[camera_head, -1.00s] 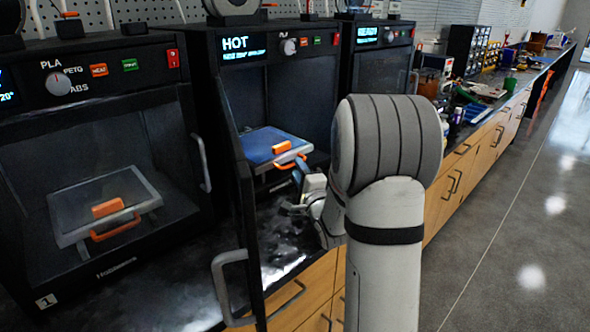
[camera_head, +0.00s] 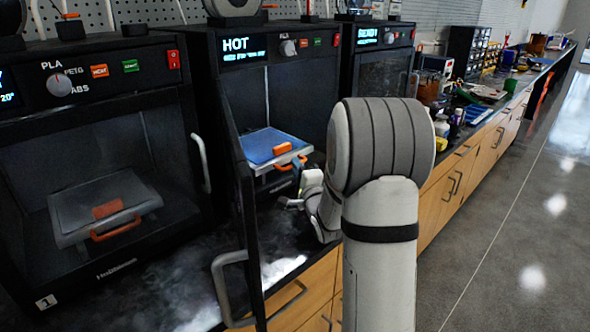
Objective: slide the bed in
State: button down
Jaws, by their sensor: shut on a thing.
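The print bed (camera_head: 264,143) is a blue-topped plate with an orange knob and an orange front handle (camera_head: 291,163). It sits in the open middle printer (camera_head: 300,95), whose screen reads HOT, with its front edge near the opening. My gripper (camera_head: 297,181) is at the front right of the bed, by the handle, and is shut on it. The fingertips are small and partly hidden by my own wrist, so the exact grip is unclear. The printer's door (camera_head: 246,200) stands swung open to the left of the bed.
The left printer (camera_head: 110,150) is closed, with a grey bed inside. Another closed printer (camera_head: 383,75) stands to the right. Bottles and tools crowd the counter further right. The floor (camera_head: 510,230) on the right is clear.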

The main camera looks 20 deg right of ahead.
aim_at(285, 162)
jog(key=shift+w, duration=0.1)
jog(key=w, duration=0.1)
jog(key=w+a, duration=0.1)
jog(key=w+b, duration=0.1)
jog(key=shift+w+a, duration=0.3)
jog(key=shift+w, duration=0.05)
jog(key=shift+w+a+r, duration=0.1)
jog(key=shift+r, duration=0.1)
jog(key=c, duration=1.7)
grip_release()
jog(key=shift+w+f, duration=0.15)
jog(key=shift+w, duration=0.05)
jog(key=shift+c, duration=0.2)
jog(key=shift+o, duration=1.1)
jog(key=shift+s, duration=0.1)
jog(key=s, duration=0.2)
jog(key=s+f, duration=0.1)
jog(key=s, duration=0.4)
jog(key=shift+s+f, duration=0.15)
jog(key=shift+s, duration=0.2)
